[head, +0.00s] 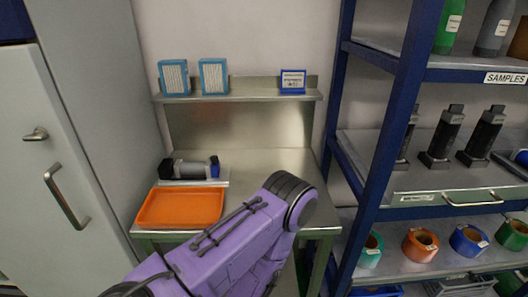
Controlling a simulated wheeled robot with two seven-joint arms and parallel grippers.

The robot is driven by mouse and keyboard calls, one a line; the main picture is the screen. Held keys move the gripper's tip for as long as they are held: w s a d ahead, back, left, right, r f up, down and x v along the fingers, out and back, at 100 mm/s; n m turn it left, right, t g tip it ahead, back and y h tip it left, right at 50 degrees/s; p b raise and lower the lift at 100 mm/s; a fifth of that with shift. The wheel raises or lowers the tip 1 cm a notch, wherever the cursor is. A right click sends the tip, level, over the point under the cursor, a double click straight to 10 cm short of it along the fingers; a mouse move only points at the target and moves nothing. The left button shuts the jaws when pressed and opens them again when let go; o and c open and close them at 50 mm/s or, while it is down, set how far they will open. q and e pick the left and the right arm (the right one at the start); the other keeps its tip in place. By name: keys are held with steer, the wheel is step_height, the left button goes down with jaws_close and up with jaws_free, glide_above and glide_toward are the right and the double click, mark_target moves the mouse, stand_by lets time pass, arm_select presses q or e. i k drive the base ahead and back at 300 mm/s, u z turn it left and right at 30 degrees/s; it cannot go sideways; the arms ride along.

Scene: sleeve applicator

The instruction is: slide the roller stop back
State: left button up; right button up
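A small dark grey and black device with a blue end piece (214,167) lies on its side on a pale plate at the back left of the steel bench (270,160). It looks like the sleeve applicator (188,169). I cannot make out which part of it is the roller stop. A purple arm of mine crosses the front of the bench, with its dark joint right of the orange tray. Neither gripper shows in the head view, so what they hold cannot be seen.
An orange tray (180,222) sits on the bench in front of the device. Two blue-framed filters (213,77) and a small blue-framed sign (293,82) stand on the wall shelf. A blue rack (392,110) with bottles, black devices and tape rolls stands right; a grey cabinet (50,150) stands left.

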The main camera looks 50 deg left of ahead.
mark_target(216, 168)
steer(key=z, duration=0.15)
steer(key=i, duration=0.35)
steer(key=u, duration=2.15)
steer(key=i, duration=0.5)
steer(key=u, duration=0.1)
